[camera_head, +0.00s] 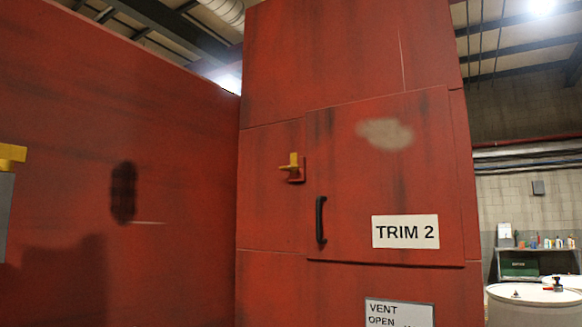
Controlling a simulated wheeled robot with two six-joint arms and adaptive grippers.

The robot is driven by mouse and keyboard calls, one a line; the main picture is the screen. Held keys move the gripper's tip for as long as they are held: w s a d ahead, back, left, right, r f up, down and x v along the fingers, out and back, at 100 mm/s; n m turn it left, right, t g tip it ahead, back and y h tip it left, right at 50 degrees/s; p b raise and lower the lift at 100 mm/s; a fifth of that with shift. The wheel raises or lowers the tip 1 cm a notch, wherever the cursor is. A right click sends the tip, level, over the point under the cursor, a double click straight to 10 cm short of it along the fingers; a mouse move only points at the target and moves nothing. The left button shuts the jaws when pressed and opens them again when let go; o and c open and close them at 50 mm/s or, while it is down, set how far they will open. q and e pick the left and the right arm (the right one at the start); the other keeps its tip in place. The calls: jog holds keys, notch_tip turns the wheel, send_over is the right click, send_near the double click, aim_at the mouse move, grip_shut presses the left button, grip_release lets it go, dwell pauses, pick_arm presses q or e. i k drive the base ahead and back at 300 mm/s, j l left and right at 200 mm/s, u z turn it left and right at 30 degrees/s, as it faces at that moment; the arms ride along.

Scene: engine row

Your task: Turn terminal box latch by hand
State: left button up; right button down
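A small yellow latch (291,165) on a red mounting plate sits on the red cabinet, just left of the door's upper left edge. The door (350,170) is a red panel that appears shut, with a black vertical handle (320,220) and a white label (405,231) reading "TRIM 2". At the left edge, a yellow piece (12,154) tops a grey block (5,215), both cut off by the frame; I cannot tell what they are. Neither of my grippers is in view.
A large red wall panel (150,90) fills the left side, meeting the cabinet at a corner. A white "VENT OPEN" sign (399,313) is below the door. At right stand pale drums (530,305) and a shelf (538,249) with bottles.

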aim_at(293, 167)
jog(key=k+j+z, duration=0.25)
jog(key=j+z, duration=0.15)
jog(key=k+j+z, duration=0.4)
jog(key=i, duration=0.1)
